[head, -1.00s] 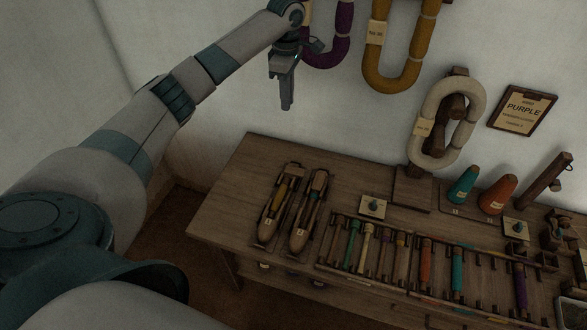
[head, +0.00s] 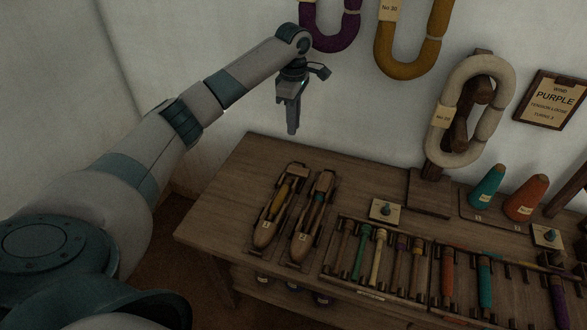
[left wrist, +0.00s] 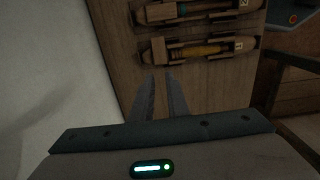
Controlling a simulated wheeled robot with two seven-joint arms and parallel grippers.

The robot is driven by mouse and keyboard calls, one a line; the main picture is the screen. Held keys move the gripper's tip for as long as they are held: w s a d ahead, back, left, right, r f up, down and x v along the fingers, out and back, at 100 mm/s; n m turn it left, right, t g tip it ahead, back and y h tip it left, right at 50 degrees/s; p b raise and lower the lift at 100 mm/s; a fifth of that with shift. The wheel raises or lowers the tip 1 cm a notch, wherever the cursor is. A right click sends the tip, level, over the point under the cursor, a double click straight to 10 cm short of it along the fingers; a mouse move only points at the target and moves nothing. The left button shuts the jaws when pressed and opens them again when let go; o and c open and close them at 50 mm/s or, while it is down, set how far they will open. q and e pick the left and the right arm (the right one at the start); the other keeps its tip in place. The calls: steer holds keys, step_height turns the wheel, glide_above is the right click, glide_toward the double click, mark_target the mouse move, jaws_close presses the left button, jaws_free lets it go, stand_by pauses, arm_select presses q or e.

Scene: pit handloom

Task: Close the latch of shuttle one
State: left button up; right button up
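Two wooden shuttles lie side by side on the bench at its left part. The left one, shuttle one (head: 269,225), has a yellow bobbin and a small pale tag; it also shows in the left wrist view (left wrist: 190,50). Shuttle two (head: 306,229) lies just right of it and also shows in the left wrist view (left wrist: 188,11). The latch is too small and dark to read. My left gripper (head: 292,132) hangs fingers down, empty, above and behind the shuttles. In the left wrist view its fingers (left wrist: 162,78) stand a narrow gap apart. My right gripper is not in view.
The wooden bench (head: 215,215) is bare left of the shuttles. A rack of coloured bobbins (head: 378,255), a small plate with a knob (head: 386,210) and cones (head: 487,187) stand to the right. Yarn hanks (head: 412,60) hang on the wall right of my left gripper.

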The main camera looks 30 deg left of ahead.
arm_select(q)
step_height(320, 180, down, 17)
steer(key=shift+f+p, duration=0.2)
steer(key=shift+p, duration=0.15)
stand_by(0.7)
steer(key=shift+c, duration=0.3)
jaws_close()
